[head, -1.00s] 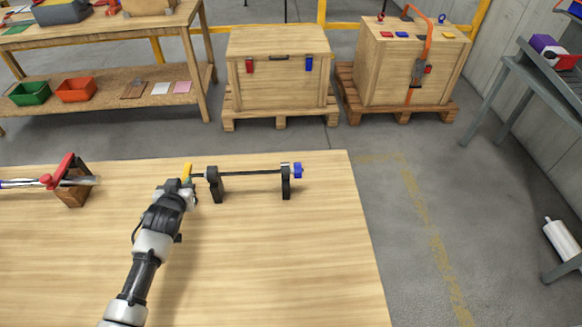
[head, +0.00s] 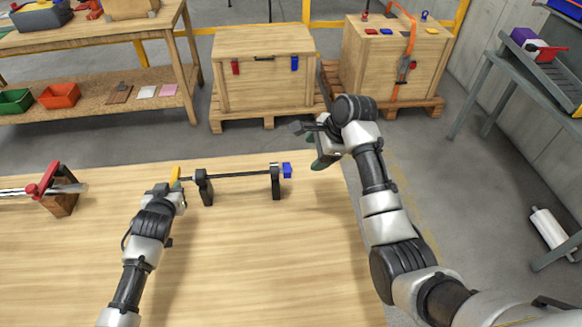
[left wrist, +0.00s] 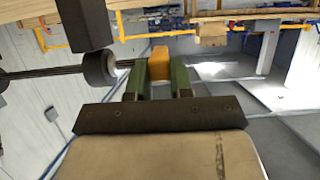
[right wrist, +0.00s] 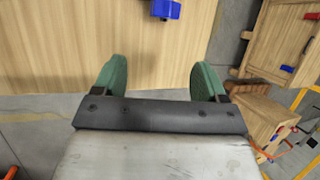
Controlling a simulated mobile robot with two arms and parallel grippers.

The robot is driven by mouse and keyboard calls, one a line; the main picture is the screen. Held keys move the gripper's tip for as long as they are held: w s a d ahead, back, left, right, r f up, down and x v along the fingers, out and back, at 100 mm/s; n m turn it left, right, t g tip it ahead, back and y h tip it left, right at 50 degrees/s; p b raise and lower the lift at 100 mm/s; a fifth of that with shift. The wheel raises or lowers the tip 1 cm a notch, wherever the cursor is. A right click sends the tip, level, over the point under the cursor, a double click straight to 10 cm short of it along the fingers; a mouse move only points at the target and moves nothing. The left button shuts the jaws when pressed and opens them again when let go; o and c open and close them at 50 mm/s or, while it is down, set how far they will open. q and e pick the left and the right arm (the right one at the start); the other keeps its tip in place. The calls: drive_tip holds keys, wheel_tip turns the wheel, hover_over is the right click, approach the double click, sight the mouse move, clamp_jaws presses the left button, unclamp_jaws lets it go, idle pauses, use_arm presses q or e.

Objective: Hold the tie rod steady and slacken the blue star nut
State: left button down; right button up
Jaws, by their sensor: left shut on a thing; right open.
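The dark tie rod (head: 238,175) lies across two black stands, the left one (head: 204,188) and the right one (head: 276,183). The blue star nut (head: 287,170) is on its right end; it also shows at the top of the right wrist view (right wrist: 165,9). A yellow piece (head: 176,175) is at the rod's left end. My left gripper (head: 170,186) is shut on this yellow piece, seen between its green fingers in the left wrist view (left wrist: 160,64). My right gripper (head: 308,145) is open and empty, to the right of the nut and apart from it, near the table's right edge.
A wooden block with a red clamp (head: 55,188) stands at the left of the table (head: 230,270). The table's front is clear. Wooden crates (head: 264,80) stand on pallets behind, and a grey shelf (head: 500,80) stands at the right.

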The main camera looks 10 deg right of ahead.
sight(291, 168)
drive_tip(key=x, duration=0.3)
drive_tip(key=a+x, duration=0.1)
drive_tip(key=x, duration=0.7)
drive_tip(key=shift+a+r, duration=0.4)
drive_tip(key=shift+r, duration=0.05)
drive_tip(key=c, duration=0.9)
